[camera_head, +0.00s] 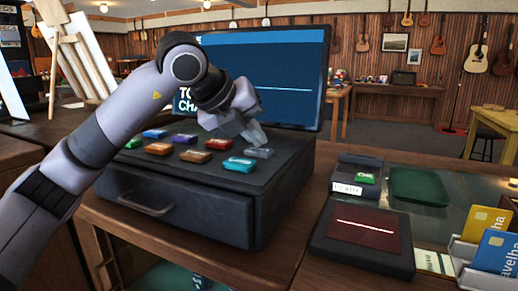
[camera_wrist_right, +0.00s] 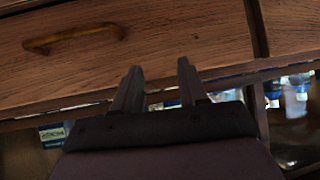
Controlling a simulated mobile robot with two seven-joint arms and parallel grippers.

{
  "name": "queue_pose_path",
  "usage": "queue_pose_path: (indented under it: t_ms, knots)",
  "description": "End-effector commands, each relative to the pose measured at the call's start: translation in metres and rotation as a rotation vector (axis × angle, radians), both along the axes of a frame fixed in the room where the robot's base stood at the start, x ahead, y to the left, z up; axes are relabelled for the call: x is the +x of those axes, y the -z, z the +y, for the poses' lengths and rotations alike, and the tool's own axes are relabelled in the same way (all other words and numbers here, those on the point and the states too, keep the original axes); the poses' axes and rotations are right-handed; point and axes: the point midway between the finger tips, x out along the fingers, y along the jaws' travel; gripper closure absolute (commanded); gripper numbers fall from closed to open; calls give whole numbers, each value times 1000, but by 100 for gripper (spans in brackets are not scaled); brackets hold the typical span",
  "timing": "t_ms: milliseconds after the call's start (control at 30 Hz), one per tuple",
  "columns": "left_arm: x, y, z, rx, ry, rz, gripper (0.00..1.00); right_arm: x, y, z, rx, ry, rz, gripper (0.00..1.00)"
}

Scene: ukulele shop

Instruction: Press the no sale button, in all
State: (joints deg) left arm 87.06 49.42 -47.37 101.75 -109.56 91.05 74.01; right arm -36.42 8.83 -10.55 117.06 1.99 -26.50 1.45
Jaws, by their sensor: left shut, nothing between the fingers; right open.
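The cash register (camera_head: 215,200) stands on the wooden counter with its drawer shut and its blue screen (camera_head: 285,75) behind the keys. My right gripper (camera_wrist_right: 158,66) is open and empty, in front of a wooden drawer front (camera_wrist_right: 190,35).
A card terminal (camera_head: 357,178), a dark pad with a red top (camera_head: 364,232), a green tray (camera_head: 419,186) and a card holder (camera_head: 490,250) lie right of the register. My left arm crosses over the register's left side.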

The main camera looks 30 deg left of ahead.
Motion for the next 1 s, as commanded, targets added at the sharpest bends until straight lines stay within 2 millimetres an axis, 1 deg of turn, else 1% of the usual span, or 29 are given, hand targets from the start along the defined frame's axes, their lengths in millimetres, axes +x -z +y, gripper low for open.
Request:
queue_pose_path:
  t_ms: [100,400,767,1000]
  knots:
    - [0,3,0,0,1,2,100,0,2,0,1,1,-1,57]
    - [0,2,0,1,1,3,100,1,0,1,4,2,-1,57]
    - [0,-15,0,0,1,2,100,1,-14,1,4,3,-1,57]
    - [0,-16,0,0,0,1,100,1,-13,1,4,2,-1,57]
